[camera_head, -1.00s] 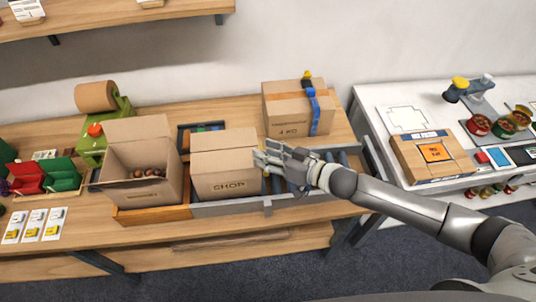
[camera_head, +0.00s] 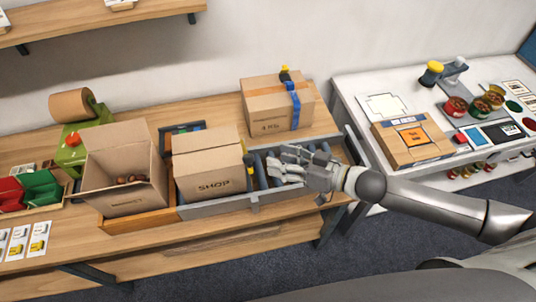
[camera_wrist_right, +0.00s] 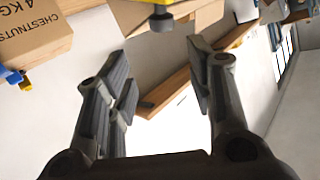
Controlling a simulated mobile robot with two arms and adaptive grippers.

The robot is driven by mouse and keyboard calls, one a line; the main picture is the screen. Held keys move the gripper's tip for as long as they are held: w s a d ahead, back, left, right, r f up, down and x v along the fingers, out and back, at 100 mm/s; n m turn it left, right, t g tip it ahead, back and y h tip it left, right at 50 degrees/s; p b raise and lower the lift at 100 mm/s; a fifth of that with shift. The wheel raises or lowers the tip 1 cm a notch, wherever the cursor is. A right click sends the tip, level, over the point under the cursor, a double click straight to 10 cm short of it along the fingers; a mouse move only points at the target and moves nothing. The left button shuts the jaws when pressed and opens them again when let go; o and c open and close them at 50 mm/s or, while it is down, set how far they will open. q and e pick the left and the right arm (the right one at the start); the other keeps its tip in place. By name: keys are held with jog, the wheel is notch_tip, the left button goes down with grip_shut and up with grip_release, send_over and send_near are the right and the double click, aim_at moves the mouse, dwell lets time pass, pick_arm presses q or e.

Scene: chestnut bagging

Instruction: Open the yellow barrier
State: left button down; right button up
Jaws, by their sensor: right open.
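The yellow barrier (camera_head: 248,160) shows only as a small yellow piece at the right side of the closed SHOP box (camera_head: 208,168). In the right wrist view a yellow bar (camera_wrist_right: 180,9) with a dark round knob crosses the top, beyond the fingertips. My right gripper (camera_head: 282,163) is over the grey roller conveyor (camera_head: 227,205), just right of the SHOP box and barrier. Its fingers are apart and empty, and it also shows open in the right wrist view (camera_wrist_right: 160,68). My left gripper is out of view.
An open box (camera_head: 105,198) of chestnuts stands left of the SHOP box. A taped 4 KG box (camera_head: 270,108) stands behind my right gripper. A white table (camera_head: 355,95) at right holds a flat cardboard box (camera_head: 400,155) and bowls.

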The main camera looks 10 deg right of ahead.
jog(key=shift+v, duration=0.9)
